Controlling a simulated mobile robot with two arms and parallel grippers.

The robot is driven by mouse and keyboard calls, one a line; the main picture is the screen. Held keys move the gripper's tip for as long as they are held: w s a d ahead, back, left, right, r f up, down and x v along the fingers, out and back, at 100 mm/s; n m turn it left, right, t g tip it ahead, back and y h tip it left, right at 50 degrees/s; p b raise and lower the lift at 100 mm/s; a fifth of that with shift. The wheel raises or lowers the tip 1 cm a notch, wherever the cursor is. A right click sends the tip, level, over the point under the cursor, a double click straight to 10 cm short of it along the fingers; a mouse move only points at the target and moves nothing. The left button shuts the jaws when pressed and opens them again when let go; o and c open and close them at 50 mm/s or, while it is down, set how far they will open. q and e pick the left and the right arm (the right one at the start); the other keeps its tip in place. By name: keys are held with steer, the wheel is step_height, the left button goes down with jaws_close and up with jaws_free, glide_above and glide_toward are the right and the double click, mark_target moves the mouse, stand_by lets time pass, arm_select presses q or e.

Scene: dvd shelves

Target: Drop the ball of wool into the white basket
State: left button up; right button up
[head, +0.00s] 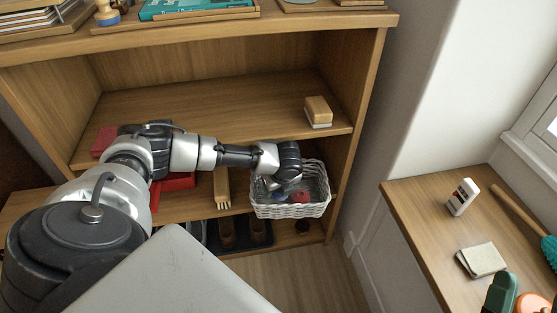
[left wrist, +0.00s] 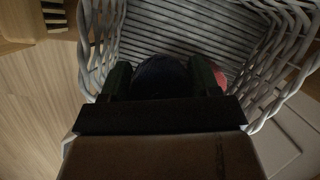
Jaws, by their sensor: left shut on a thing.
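The white wicker basket (head: 290,210) stands on the lower shelf at its right end. It fills much of the left wrist view, with its slatted wall (left wrist: 190,35) behind my fingers. My left gripper (head: 284,182) reaches down inside the basket's rim. In the left wrist view, my left gripper (left wrist: 160,72) is shut on a dark blue ball (left wrist: 160,76), apparently the ball of wool. Some blue (head: 281,196) shows below the gripper in the head view. A red thing (head: 301,196) lies in the basket beside it.
A wooden brush (head: 221,188) and red items (head: 178,182) lie left of the basket. A wood-and-white block (head: 318,112) sits on the shelf above. That shelf's middle is clear. A side table (head: 425,215) with small items stands right.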

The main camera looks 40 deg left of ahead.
arm_select(q)
steer(key=shift+f, duration=0.15)
arm_select(e)
steer(key=shift+w, duration=0.1)
arm_select(q)
steer(key=shift+f, duration=0.45)
steer(key=o, duration=0.9)
arm_select(e)
steer(key=shift+w+f+g, duration=0.15)
steer(key=shift+f+g, duration=0.2)
steer(key=shift+g, duration=0.05)
